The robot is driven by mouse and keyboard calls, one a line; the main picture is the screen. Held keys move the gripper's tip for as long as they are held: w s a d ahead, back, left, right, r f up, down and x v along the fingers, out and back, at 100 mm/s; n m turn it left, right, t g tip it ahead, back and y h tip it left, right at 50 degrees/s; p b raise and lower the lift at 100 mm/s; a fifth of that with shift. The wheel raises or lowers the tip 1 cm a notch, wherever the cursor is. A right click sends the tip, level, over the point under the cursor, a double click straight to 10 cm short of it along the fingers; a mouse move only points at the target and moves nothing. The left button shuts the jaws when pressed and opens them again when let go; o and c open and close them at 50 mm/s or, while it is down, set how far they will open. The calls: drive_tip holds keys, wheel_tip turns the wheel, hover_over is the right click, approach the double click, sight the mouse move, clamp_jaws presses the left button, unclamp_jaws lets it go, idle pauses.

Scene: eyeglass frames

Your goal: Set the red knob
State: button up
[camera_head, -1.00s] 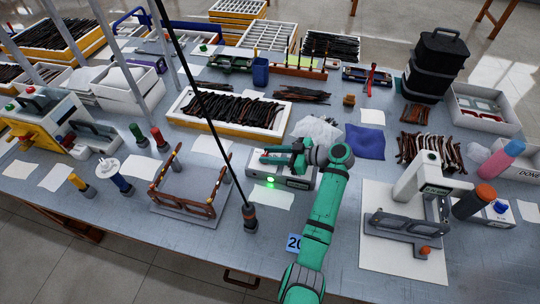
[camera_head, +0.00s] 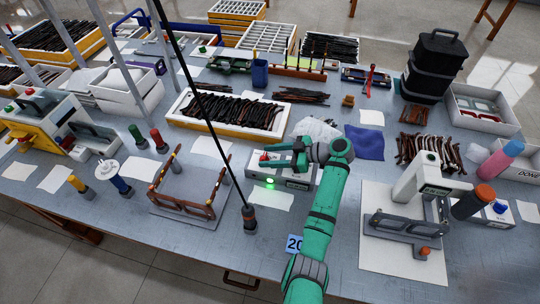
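The red knob (camera_head: 264,157) is a small red spot on top of a low white-and-grey box (camera_head: 296,184) near the middle of the table. A green light (camera_head: 270,183) glows on the box's front. My green gripper (camera_head: 284,153) is over the box, reaching in from the right, with its fingertips close beside the knob. At this size I cannot tell whether the fingers touch the knob or how far apart they are. My wrist and fingers hide part of the box top.
A brown frame on a grey stand (camera_head: 184,207) and an upright dark screwdriver-like tool (camera_head: 250,220) stand to the left. A white-and-grey machine (camera_head: 418,190) stands to the right. A tray of dark frames (camera_head: 177,118) and a blue cloth (camera_head: 365,142) lie behind.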

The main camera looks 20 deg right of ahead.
drive_tip(key=v, duration=1.1)
drive_tip(key=shift+a, duration=0.1)
drive_tip(key=shift+f, duration=0.15)
